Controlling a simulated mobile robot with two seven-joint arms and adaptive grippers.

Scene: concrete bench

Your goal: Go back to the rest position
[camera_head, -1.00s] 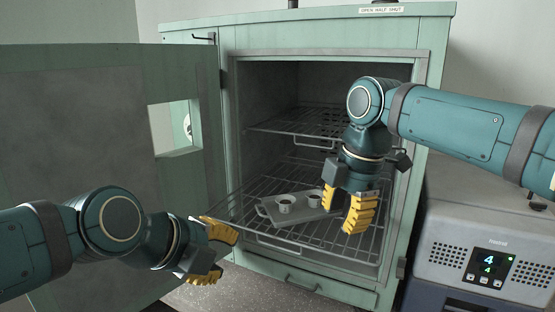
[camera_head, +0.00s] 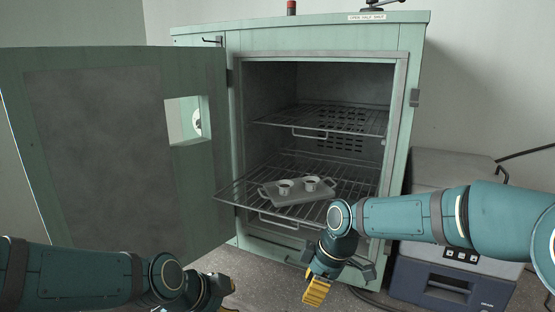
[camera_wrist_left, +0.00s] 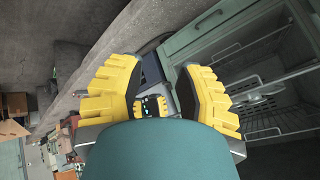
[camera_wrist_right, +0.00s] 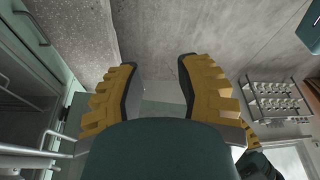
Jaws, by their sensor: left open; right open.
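My right gripper (camera_head: 318,290) hangs low in front of the oven in the head view, clear of the racks. Its yellow fingers stand apart with nothing between them in the right wrist view (camera_wrist_right: 157,90). My left arm lies low at the left of the head view, and its fingers are mostly cut off by the bottom edge. In the left wrist view my left gripper (camera_wrist_left: 150,90) is open and empty. A grey tray (camera_head: 300,199) with two small cups (camera_head: 284,186) rests on the pulled-out lower rack (camera_head: 235,192) of the green oven (camera_head: 300,40).
The oven door (camera_head: 120,150) stands wide open on the left. The upper rack (camera_head: 320,121) is empty. A grey device (camera_head: 470,170) on a dark blue base stands right of the oven, partly behind my right arm. Some bench floor (camera_head: 215,262) is clear in front.

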